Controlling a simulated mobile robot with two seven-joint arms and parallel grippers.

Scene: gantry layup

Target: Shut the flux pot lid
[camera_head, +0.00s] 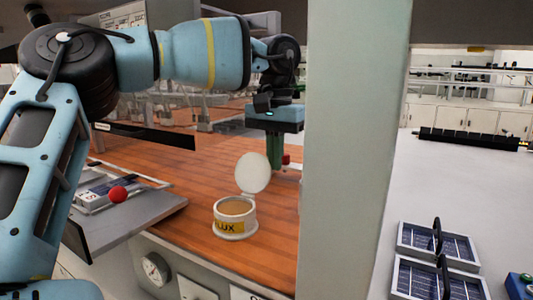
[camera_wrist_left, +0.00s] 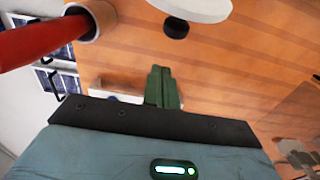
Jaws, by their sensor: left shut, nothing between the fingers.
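The white flux pot (camera_head: 235,229) with a yellow FLUX label stands on the wooden bench top. Its round white lid (camera_head: 252,172) stands up, tilted open at the back of the pot, and the contents show. My left gripper (camera_head: 274,166) points down with its green fingers together and empty, close by the lid's right edge in the head view. In the left wrist view the fingers (camera_wrist_left: 163,78) show shut, apart from the lid (camera_wrist_left: 195,6), which is cut by the top edge with a dark round knob beside it. My right gripper is not in view.
A red handle (camera_wrist_left: 45,42) sits in a holder near the gripper. A pale upright post (camera_head: 345,150) stands right of the pot. A grey tray with a red ball (camera_head: 118,194) is at left. Solar panels (camera_head: 437,246) lie at right. Bench wood left of the pot is clear.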

